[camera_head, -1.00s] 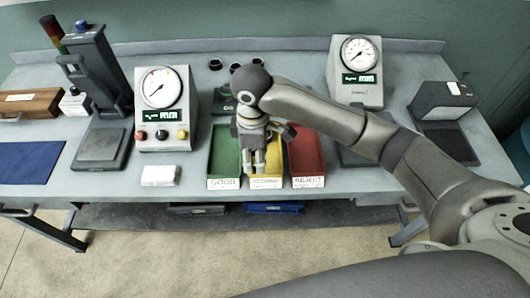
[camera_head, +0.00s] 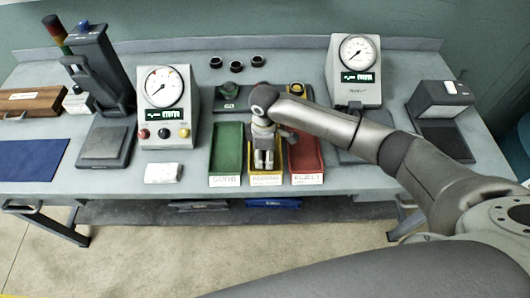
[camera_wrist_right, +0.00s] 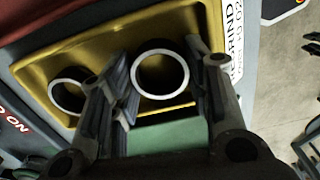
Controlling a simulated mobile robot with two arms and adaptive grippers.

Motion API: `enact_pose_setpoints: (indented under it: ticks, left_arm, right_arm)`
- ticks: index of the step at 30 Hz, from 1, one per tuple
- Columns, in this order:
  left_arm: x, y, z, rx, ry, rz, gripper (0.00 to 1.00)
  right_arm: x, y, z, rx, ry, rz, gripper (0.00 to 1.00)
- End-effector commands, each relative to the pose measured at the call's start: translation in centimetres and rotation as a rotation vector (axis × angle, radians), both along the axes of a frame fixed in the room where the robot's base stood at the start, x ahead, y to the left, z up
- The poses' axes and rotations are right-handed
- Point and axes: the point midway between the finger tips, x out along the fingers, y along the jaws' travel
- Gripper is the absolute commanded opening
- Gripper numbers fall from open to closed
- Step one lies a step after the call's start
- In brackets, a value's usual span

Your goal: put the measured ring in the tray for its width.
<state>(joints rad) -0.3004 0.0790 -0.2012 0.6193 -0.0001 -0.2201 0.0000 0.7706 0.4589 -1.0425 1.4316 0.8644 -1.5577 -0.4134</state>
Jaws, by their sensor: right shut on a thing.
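My right gripper (camera_head: 264,166) points down over the yellow tray (camera_head: 265,180), the middle one of three. In the right wrist view, the gripper's fingers (camera_wrist_right: 163,85) are shut on a ring (camera_wrist_right: 185,72) with a bright rim and dark bore. A second ring (camera_wrist_right: 52,90) is in the yellow tray (camera_wrist_right: 120,38), left of the fingers. I cannot tell whether the held ring touches the tray floor. The green tray (camera_head: 227,150), labelled GOOD, is on the left, and the red tray (camera_head: 305,155), labelled REJECT, is on the right. My left gripper is not in view.
Two dial gauges (camera_head: 165,95) (camera_head: 354,70) stand either side of the trays. Several dark rings (camera_head: 236,67) sit at the back. A white block (camera_head: 163,173) lies at the front edge. My right arm crosses the bench's right side.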

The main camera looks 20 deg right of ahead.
Motion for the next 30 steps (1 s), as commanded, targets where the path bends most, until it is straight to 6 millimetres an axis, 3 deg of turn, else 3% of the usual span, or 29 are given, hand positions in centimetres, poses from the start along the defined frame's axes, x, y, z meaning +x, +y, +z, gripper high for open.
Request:
enact_pose_setpoints:
  ticks: [5, 6, 8, 20, 23, 30]
  left_arm:
    - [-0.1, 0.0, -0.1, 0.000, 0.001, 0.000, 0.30]
    - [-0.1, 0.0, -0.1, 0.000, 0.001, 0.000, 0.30]
    - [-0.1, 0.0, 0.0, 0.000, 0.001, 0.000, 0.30]
    - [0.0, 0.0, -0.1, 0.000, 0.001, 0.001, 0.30]
    - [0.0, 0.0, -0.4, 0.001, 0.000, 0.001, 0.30]
    - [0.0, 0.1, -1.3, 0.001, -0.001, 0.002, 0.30]
  right_arm:
    - [0.0, 0.0, -0.2, 0.000, 0.000, -0.001, 0.14]
    - [0.0, 0.0, -0.3, -0.001, 0.000, -0.001, 0.46]
    - [0.0, 0.0, -0.2, -0.001, 0.000, -0.001, 0.54]
    - [0.0, 0.0, 0.3, 0.001, -0.001, -0.001, 0.54]
    - [0.1, 0.0, 1.5, 0.001, -0.004, -0.001, 0.54]
    - [0.1, 0.0, 6.6, 0.001, -0.005, 0.001, 0.54]
